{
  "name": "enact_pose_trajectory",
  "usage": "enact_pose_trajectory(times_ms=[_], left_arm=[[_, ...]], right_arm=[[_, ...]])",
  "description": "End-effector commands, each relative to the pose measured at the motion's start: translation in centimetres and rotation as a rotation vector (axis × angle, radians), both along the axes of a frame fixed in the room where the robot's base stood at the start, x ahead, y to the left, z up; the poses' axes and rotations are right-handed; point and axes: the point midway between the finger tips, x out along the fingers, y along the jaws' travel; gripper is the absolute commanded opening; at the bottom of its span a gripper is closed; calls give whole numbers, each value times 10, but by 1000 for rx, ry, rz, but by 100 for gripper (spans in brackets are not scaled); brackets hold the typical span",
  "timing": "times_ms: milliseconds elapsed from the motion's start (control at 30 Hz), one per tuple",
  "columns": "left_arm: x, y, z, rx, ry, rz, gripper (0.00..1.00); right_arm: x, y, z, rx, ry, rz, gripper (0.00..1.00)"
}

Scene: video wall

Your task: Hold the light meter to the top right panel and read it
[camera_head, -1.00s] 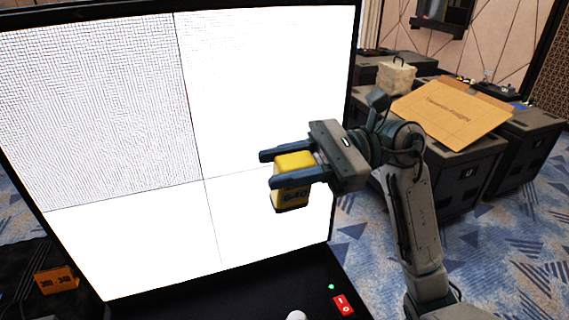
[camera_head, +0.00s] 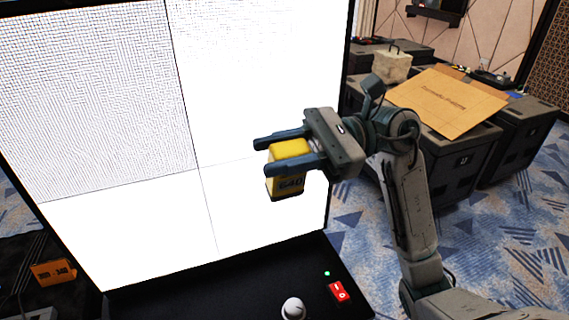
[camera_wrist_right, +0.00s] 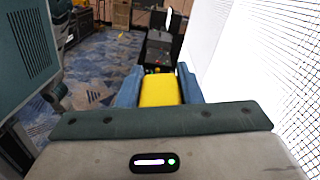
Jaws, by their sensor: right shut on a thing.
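The video wall (camera_head: 100,120) stands lit in front of me, split by thin seams into four panels. The top right panel (camera_head: 255,60) is bright white. The yellow light meter (camera_head: 287,182) shows a dark number, 640, on its face. My right gripper (camera_head: 276,152) is shut on the light meter, in front of the right half of the wall near the horizontal seam. In the right wrist view the yellow meter (camera_wrist_right: 160,91) sits between the blue fingers, with the bright wall to the right. I cannot tell whether the meter touches the wall. My left gripper is out of view.
A black ledge below the wall holds a white knob (camera_head: 293,308), a red switch (camera_head: 340,292) and a green light. An orange tag (camera_head: 52,272) is at lower left. Dark cases (camera_head: 455,170) with a cardboard sheet (camera_head: 447,100) stand at right. Patterned carpet between is clear.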

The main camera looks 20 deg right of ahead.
Motion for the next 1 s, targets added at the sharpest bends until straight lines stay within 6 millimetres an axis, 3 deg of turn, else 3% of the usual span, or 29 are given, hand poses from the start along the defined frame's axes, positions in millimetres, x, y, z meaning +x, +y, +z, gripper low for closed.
enact_pose_trajectory(times_ms=[467,1000], left_arm=[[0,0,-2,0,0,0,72],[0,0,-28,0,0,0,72]], right_arm=[[-5,0,-1,-1,-2,-1,6],[-84,-3,-3,-5,-2,-1,6]])
